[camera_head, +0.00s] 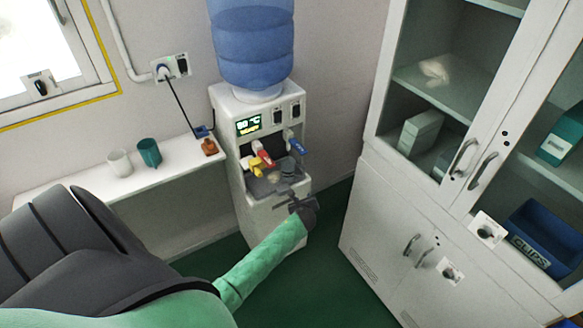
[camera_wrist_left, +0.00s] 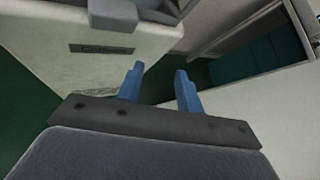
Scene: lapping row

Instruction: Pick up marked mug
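A white mug (camera_head: 120,163) and a teal mug (camera_head: 149,153) stand upright on the white shelf at the left. I cannot make out a mark on either mug. My left gripper (camera_head: 291,201) is in front of the lower part of the water dispenser, well to the right of both mugs. In the left wrist view its two blue fingers (camera_wrist_left: 158,88) are apart with nothing between them. No mug shows in the left wrist view. My right gripper is not in view.
The water dispenser (camera_head: 235,104) has a blue bottle (camera_head: 252,40), coloured taps and a display. A small orange-brown object (camera_head: 209,147) lies on the shelf (camera_head: 75,182) right of the mugs. A white cabinet (camera_head: 375,200) stands at the right. Green floor (camera_head: 325,275) is clear between them.

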